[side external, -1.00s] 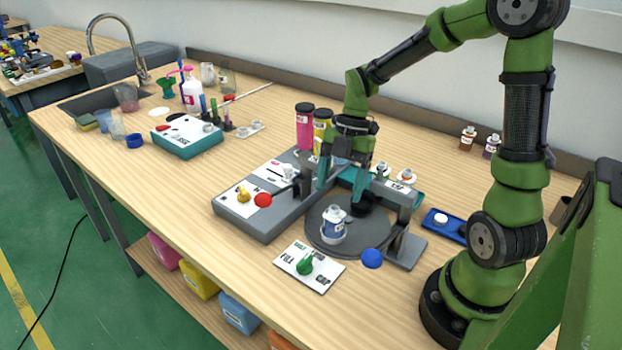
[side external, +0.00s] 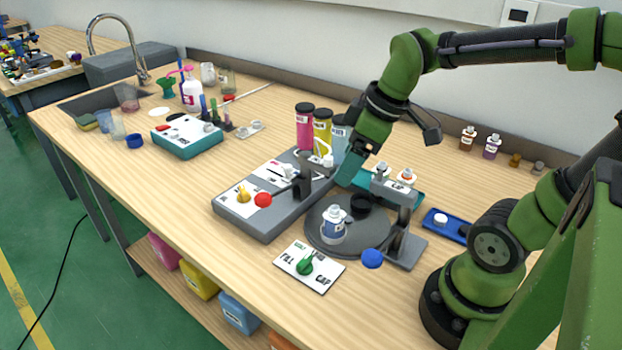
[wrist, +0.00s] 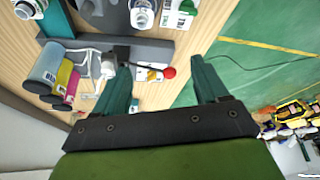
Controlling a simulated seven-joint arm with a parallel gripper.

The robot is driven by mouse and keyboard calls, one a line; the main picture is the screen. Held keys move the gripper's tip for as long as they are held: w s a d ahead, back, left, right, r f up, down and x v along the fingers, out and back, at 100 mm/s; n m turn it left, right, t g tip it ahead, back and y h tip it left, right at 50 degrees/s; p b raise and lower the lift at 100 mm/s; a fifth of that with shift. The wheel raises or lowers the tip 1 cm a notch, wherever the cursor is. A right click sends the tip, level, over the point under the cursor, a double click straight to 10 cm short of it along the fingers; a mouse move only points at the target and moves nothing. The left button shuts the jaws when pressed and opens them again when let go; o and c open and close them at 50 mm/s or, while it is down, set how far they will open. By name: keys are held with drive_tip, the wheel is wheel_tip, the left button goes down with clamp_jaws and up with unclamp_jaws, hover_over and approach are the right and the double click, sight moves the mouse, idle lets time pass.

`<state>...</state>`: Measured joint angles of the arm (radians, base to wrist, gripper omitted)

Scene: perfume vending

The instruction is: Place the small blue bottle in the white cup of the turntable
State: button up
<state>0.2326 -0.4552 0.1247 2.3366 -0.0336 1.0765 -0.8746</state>
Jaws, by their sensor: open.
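The small blue bottle (side external: 333,228), with a pale cap and a blue-and-white body, stands upright at the front left of the dark round turntable (side external: 372,236). A pale rim shows around its base, but I cannot clearly tell the white cup from the bottle. A black cup (side external: 361,204) sits farther back on the turntable. The bottle also shows at the top of the wrist view (wrist: 143,14). My gripper (side external: 349,172) is behind the turntable, tilted and apart from the bottle. In the wrist view its teal fingers (wrist: 160,70) are spread with nothing between them.
A grey station with a red-knobbed lever (side external: 263,200) stands left of the turntable. Pink, yellow and pale blue cylinders (side external: 322,126) stand behind. A capping post (side external: 398,205), a blue knob (side external: 372,258) and a card with a green knob (side external: 305,265) are close by.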

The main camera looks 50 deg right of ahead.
drive_tip(key=s+m+t, duration=0.1)
drive_tip(key=m, duration=0.1)
drive_tip(key=s+a+r+m+t, duration=0.1)
drive_tip(key=m, duration=0.2)
drive_tip(key=a+r+m+t, duration=0.1)
drive_tip(key=m, duration=0.2)
drive_tip(key=shift+s+a+r+y, duration=0.1)
drive_tip(key=shift+s+r+y, duration=0.05)
drive_tip(key=shift+s+y, duration=0.25)
idle(0.7)
